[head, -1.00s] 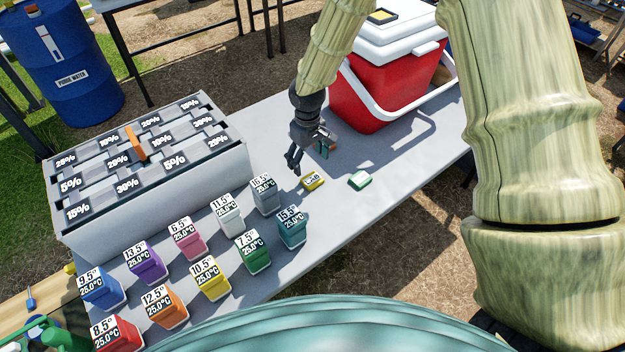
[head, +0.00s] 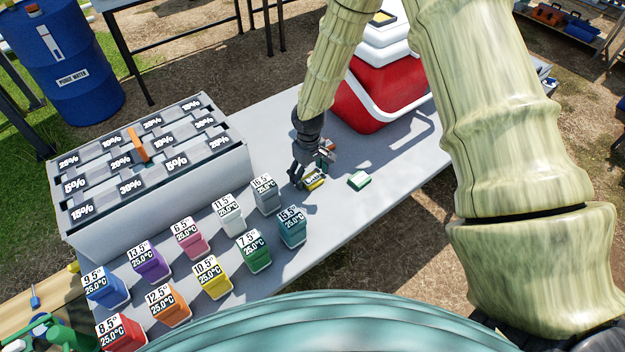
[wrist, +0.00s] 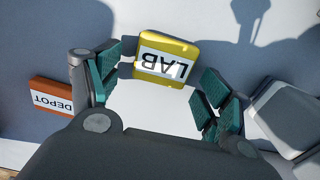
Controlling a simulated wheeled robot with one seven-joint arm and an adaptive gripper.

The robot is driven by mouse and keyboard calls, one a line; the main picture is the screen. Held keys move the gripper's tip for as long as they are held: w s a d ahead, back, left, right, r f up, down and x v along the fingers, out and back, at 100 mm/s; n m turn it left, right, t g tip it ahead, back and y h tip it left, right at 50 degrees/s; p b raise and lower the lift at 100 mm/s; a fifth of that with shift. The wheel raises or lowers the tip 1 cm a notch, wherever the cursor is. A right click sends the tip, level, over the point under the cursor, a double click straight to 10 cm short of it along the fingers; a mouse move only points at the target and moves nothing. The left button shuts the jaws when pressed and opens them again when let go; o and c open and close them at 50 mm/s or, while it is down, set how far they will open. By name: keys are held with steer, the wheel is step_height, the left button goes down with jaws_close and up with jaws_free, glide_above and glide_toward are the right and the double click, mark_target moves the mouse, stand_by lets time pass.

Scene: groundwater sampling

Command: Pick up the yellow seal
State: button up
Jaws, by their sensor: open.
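The yellow seal (head: 313,180) is a small yellow block with a white label, lying on the grey table. In the wrist view the seal (wrist: 166,58) reads "LAB", upside down, and lies just ahead of the space between the fingertips. My gripper (head: 309,178) is down at the seal. In the wrist view my gripper (wrist: 165,88) is open, with one teal-padded finger on each side. The left finger pad is close to the seal's left edge; whether it touches I cannot tell. The right pad is a little further away.
An orange-brown "DEPOT" seal (wrist: 52,97) lies left in the wrist view. Several coloured labelled containers, such as the grey one (head: 266,198), stand nearby. A red cooler (head: 378,92) stands behind; a compartment box (head: 160,190) is left.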

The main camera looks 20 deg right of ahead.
steer(key=c, duration=0.9)
steer(key=shift+c, duration=0.2)
steer(key=shift+r, duration=0.15)
